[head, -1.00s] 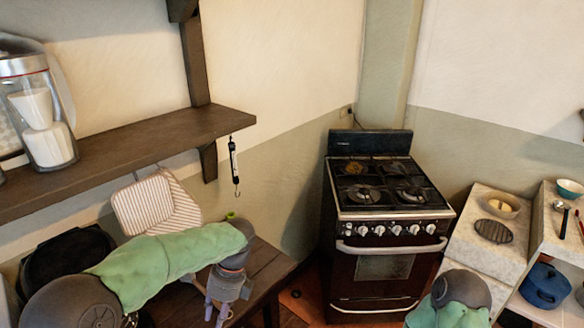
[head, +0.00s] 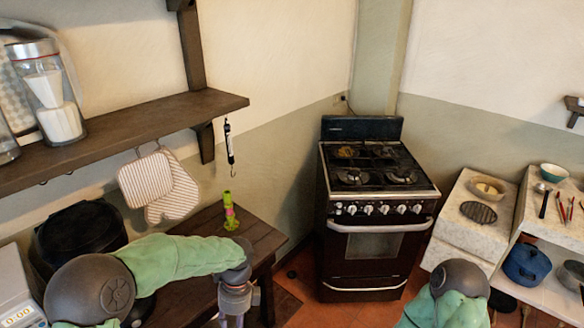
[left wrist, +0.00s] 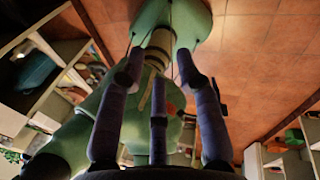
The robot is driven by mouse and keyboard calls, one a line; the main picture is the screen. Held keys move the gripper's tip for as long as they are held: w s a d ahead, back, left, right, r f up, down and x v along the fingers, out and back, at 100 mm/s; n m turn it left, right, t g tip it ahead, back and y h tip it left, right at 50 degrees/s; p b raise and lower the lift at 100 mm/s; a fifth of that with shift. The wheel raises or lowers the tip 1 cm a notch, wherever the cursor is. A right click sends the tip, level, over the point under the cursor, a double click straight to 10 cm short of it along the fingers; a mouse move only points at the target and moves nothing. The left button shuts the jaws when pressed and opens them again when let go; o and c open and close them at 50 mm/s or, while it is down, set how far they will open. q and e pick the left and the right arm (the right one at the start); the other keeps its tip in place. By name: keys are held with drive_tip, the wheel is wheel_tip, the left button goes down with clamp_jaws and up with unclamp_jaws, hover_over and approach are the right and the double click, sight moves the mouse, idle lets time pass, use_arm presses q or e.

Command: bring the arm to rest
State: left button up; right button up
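My left arm (head: 185,258) comes in from the left in the head view, bent over the dark wooden table, with its wrist pointing down. My left gripper's fingers lie past the bottom edge there. In the left wrist view the left gripper (left wrist: 160,72) shows its dark fingers spread apart with nothing between them; my own green body lies beyond them. My right arm (head: 452,292) shows only in part at the bottom right of the head view, and its gripper is out of view.
The wooden table (head: 262,236) holds a green-and-pink object (head: 230,212) close behind the left arm, and a black appliance (head: 82,228). A shelf (head: 130,124) with jars hangs above. The stove (head: 372,215) stands right of the table. Floor (head: 292,278) shows between them.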

use_arm(q)
drive_tip(key=s+d+f+n+t+h, duration=0.1)
drive_tip(key=s+f+n, duration=0.4)
drive_tip(key=f+n, duration=0.3)
drive_tip(key=s+d+f+n+t+h, duration=0.1)
drive_tip(key=s+d+f+n+h, duration=0.1)
drive_tip(key=s+f+n, duration=0.3)
drive_tip(key=s+d+f+n+t+h, duration=0.1)
drive_tip(key=s+f+n, duration=0.4)
drive_tip(key=f+n, duration=0.6)
drive_tip(key=shift+s+d+n+h, duration=0.2)
drive_tip(key=shift+d+n+h, duration=0.3)
drive_tip(key=shift+d+h, duration=0.15)
drive_tip(key=shift+w+d, duration=0.1)
